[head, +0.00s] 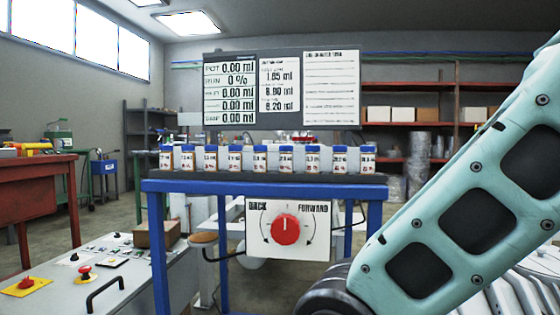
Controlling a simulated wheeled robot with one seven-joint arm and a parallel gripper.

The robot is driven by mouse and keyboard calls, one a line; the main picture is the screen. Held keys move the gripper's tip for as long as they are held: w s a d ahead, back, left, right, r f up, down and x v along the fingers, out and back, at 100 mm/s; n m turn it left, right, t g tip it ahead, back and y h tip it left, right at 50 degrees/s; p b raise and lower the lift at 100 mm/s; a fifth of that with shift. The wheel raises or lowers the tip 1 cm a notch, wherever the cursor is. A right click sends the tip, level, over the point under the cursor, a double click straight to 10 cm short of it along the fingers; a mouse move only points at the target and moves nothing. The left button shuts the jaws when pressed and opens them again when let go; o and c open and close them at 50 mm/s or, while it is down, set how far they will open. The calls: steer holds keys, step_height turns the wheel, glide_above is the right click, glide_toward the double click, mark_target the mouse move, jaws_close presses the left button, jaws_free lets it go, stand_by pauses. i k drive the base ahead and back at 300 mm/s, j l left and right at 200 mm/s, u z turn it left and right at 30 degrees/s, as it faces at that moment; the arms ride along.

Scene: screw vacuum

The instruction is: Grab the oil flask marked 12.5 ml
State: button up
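A row of several small flasks with blue caps and white labels (260,158) stands upright on a dark shelf (240,181) on a blue frame, in the middle of the head view. The labels are too small to read surely, so I cannot tell which flask is marked 12.5 ml. My gripper is out of view. Only a pale turquoise link of my arm shows at the right.
A panel with a red BACK/FORWARD knob (286,229) hangs below the shelf. A board of readings (281,88) stands behind the flasks. A grey control bench (130,285) is at the lower left, and a red workbench (38,186) is at the far left.

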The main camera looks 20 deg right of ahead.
mark_target(211, 154)
steer(key=i+j, duration=0.2)
steer(key=i, duration=0.3)
steer(key=i+j, duration=0.15)
steer(key=i, duration=0.4)
steer(key=i+j, duration=0.1)
steer(key=j, duration=0.25)
steer(key=i+j, duration=0.15)
steer(key=j, duration=0.2)
